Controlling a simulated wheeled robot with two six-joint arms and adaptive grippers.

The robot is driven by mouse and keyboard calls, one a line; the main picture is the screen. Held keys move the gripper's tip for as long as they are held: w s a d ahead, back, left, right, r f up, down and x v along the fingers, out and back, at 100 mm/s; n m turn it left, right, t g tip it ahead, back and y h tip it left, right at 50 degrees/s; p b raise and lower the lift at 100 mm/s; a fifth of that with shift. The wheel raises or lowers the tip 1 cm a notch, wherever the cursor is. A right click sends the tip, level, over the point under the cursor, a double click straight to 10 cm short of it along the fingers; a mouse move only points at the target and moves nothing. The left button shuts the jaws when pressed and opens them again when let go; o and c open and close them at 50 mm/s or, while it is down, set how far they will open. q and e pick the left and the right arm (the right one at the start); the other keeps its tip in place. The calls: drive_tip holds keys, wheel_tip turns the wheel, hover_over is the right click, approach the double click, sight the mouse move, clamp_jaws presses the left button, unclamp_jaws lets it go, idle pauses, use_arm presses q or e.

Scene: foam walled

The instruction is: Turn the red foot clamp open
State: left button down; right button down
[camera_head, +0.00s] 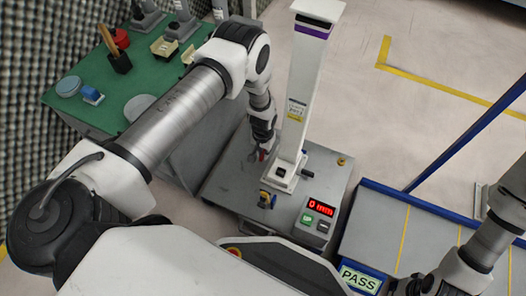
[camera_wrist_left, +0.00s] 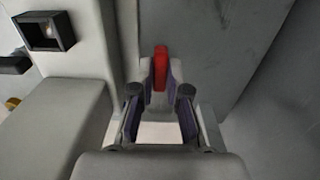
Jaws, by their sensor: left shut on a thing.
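The red foot clamp (camera_wrist_left: 160,62) shows in the left wrist view as a short red lever between the fingertips of my left gripper (camera_wrist_left: 160,90). The gripper is shut on it, with a fingertip on each side. In the head view my left gripper (camera_head: 262,150) reaches down beside the foot of the white column (camera_head: 305,90). Only a small red bit of the clamp (camera_head: 262,156) shows there, mostly hidden by the gripper.
The column stands on a grey bench (camera_head: 235,190) with a red 0 mm display (camera_head: 321,207) and a small black lever to the column's right. A green-topped table (camera_head: 95,70) with tools is at the left. A blue-edged table (camera_head: 375,235) stands at the right.

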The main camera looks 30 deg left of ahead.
use_arm(q)
drive_tip(key=c, duration=1.2)
unclamp_jaws()
drive_tip(key=shift+o, duration=0.2)
drive_tip(key=shift+r, duration=0.1)
wheel_tip(320, 180, up, 12)
drive_tip(key=shift+s, duration=0.1)
